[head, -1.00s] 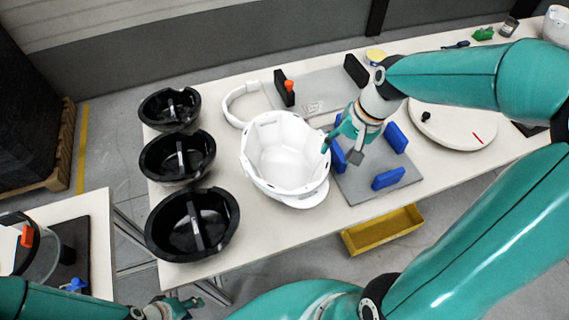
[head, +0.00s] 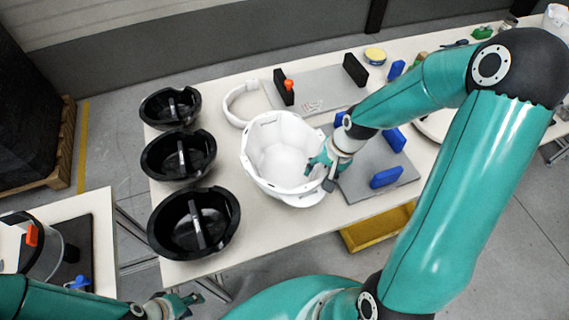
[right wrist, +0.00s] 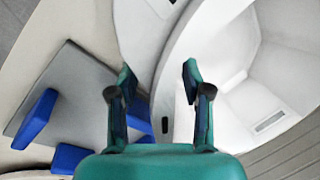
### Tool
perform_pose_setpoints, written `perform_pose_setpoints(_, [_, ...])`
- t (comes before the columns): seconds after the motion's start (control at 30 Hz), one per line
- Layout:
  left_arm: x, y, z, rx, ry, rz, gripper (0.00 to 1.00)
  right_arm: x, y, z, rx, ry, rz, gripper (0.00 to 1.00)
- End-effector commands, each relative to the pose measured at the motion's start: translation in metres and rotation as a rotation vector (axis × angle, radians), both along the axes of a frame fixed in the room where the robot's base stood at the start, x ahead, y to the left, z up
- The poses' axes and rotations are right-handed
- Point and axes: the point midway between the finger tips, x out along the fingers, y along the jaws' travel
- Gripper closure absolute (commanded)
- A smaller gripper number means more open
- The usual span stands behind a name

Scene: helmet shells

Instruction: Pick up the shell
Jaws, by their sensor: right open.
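The white shell (head: 280,150) lies open side up on the table, its hollow inside showing. My right gripper (head: 322,172) is at the shell's right rim in the head view and covers part of it. In the right wrist view the gripper (right wrist: 158,80) is open, with the shell's wall and rim (right wrist: 175,65) between and beyond its fingers. The right finger overlaps the shell's inner side; I cannot tell whether either finger touches it. My left gripper (head: 185,303) is low at the bottom left, away from the shell; its fingers are too small to read.
Several black bowl-like shells (head: 178,157) stand left of the white shell. A grey plate with blue blocks (head: 386,177) lies to its right. A white band (head: 238,105) and black blocks (head: 355,70) are behind. A yellow bin (head: 375,232) is below the table edge.

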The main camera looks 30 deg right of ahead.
Motion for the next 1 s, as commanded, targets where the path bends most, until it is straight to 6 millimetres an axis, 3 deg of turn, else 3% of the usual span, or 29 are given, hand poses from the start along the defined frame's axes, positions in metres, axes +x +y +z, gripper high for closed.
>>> perform_pose_setpoints(0.13, [-0.0001, 0.0000, -0.0002, 0.000, 0.000, 0.000, 0.60, 0.0000, -0.0002, 0.0002, -0.001, -0.001, 0.000, 0.51])
perform_pose_setpoints(0.43, [-0.0001, 0.0000, -0.0002, 0.000, 0.000, 0.000, 0.60, 0.0000, -0.0002, 0.0005, -0.001, -0.001, 0.000, 1.00])
perform_pose_setpoints(1.0, [-0.0001, 0.0000, -0.0004, 0.000, 0.000, 0.000, 0.60, 0.0014, -0.0006, 0.0059, -0.002, -0.005, -0.001, 1.00])
